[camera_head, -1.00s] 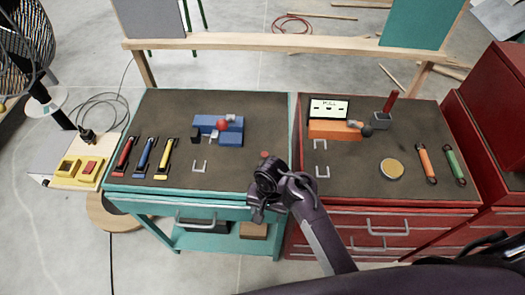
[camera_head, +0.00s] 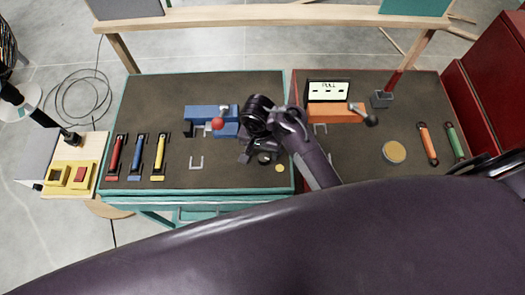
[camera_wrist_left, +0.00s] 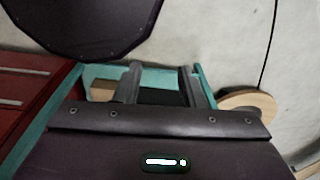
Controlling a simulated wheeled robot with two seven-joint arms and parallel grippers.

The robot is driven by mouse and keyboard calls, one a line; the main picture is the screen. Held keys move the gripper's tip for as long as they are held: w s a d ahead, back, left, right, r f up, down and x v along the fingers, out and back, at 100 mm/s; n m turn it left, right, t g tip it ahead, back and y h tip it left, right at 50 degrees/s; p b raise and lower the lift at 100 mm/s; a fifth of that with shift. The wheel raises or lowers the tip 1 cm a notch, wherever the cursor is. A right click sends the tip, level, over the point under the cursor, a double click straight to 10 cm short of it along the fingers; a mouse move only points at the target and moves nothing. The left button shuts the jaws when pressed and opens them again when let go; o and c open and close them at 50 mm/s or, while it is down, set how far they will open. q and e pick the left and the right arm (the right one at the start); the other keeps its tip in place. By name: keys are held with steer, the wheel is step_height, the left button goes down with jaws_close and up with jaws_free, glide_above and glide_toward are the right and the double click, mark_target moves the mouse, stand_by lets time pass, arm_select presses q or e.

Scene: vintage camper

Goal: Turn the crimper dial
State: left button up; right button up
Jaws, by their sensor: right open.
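A blue device (camera_head: 200,113) with a red ball knob (camera_head: 218,123) stands on the teal bench; it may be the crimper, but I cannot make out a dial for certain. My right gripper (camera_head: 257,154) is open, just right of the blue device and low over the teal bench top. The wrist above it hides part of the blue device's right end. A small yellow disc (camera_head: 280,168) lies just right of the fingers. My left gripper (camera_wrist_left: 160,87) shows in the left wrist view, with its fingers apart and nothing between them, pointing toward the teal bench's underside.
Red, blue and yellow handled tools (camera_head: 136,155) lie at the bench's left. A metal U-shaped bracket (camera_head: 196,162) is in front of the blue device. My dark body fills the bottom.

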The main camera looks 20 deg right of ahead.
mark_target(263, 158)
step_height(263, 158, down, 3)
steer(key=shift+w+d+f, duration=0.1)
steer(key=shift+d, duration=0.05)
steer(key=shift+f, duration=0.25)
arm_select(q)
steer(key=shift+w+r, duration=0.3)
steer(key=shift+w, duration=0.05)
arm_select(e)
steer(key=c, duration=1)
